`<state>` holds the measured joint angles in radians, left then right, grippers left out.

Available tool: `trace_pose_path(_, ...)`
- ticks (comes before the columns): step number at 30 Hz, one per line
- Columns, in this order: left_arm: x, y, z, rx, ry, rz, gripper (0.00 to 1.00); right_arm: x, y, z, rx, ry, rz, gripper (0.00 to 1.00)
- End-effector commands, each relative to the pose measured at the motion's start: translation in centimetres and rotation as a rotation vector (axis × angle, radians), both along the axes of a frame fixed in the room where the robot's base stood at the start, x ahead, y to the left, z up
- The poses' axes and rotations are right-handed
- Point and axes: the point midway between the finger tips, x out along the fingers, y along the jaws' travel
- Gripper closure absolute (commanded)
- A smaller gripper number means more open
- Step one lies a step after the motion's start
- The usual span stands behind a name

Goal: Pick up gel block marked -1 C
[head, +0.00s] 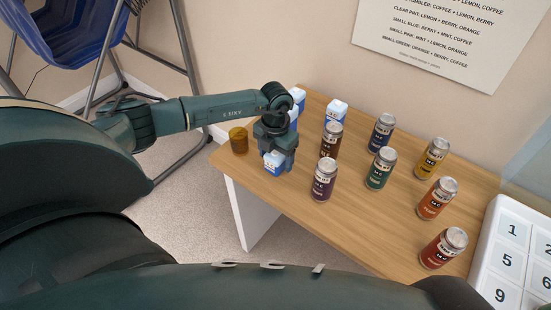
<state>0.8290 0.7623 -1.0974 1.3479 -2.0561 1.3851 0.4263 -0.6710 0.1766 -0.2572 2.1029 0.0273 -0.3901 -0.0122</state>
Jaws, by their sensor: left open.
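Several small blue-and-white blocks stand on the wooden table. One block (274,163) is at the front left, directly at my left gripper (277,158). Other blocks are at the back edge, one (298,97) behind my wrist and one (336,110) to its right. Part of another shows behind my wrist. The markings are too small to read, so I cannot tell which is -1 C. My left gripper points down with its jaws open around or just beside the front block; the exact contact is hidden. My right gripper is out of view.
An amber cup (238,140) stands left of the gripper near the table (290,198) corner. A purple can (324,179) and a brown can (331,140) are close on its right. Several more cans fill the right side. A numbered white tray (497,270) is at the far right.

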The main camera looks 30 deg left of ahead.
Motion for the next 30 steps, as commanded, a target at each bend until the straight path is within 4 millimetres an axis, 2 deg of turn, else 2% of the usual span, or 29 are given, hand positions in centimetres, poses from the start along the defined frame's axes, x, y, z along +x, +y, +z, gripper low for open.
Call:
trace_pose_path(3, -0.01, 0.04, -0.96, 0.001, 0.000, 0.001, 0.29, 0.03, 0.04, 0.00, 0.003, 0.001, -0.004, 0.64)
trace_pose_path(11, 0.01, 0.03, -1.10, 0.001, -0.001, 0.000, 0.31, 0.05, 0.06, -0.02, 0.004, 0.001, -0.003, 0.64)
trace_pose_path(27, 0.02, 0.05, -1.04, 0.001, -0.001, 0.000, 0.75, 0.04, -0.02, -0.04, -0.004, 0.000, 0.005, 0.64)
trace_pose_path(30, 0.05, 0.04, -1.00, 0.000, -0.002, 0.000, 0.81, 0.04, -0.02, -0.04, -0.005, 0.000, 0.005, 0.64)
